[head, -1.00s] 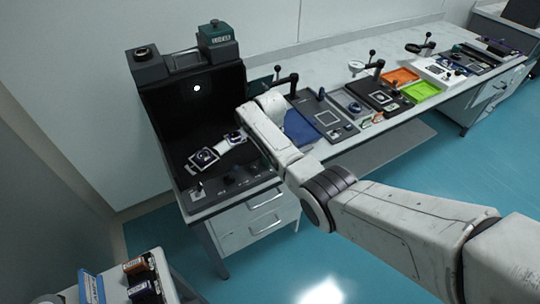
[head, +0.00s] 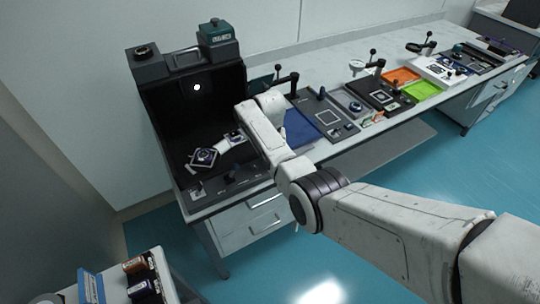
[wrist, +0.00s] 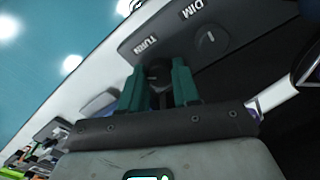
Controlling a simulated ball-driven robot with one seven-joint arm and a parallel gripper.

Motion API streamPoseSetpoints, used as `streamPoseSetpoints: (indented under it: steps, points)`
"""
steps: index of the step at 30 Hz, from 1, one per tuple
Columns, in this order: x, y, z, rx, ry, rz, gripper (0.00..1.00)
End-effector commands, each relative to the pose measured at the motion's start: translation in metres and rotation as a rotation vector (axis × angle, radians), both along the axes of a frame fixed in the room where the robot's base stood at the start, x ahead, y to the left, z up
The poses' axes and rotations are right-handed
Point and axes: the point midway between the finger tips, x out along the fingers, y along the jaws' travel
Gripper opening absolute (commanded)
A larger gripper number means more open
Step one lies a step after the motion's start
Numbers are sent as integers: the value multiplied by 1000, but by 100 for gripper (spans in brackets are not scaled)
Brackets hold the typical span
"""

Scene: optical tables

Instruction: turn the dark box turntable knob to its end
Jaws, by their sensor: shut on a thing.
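The dark box (head: 160,110) stands open-fronted on the left end of the bench, with a control strip (head: 230,180) along its front edge. In the wrist view, the black turntable knob (wrist: 158,70) is beside the TURN label, between the teal fingers of my gripper (wrist: 160,80). My gripper is shut on the knob. In the head view my arm covers the right end of the strip, so the knob and fingertips are hidden there.
The DIM knob (wrist: 207,40) is just beside the gripped one. A green-topped unit (head: 215,35) stands on the box. A blue mat (head: 301,130), an orange tray (head: 400,77) and a green tray (head: 421,91) lie along the bench to the right.

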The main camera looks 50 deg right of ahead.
Motion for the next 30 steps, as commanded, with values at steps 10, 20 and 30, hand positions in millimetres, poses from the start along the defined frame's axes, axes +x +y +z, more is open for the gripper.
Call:
streamPoseSetpoints:
  steps: [10, 20, 30]
  points:
    - [1, 1, 0, 1, -2, -328, 1]
    - [2, 1, 0, 0, -3, -612, 1]
    - [2, 0, 0, -1, -3, -793, 1]
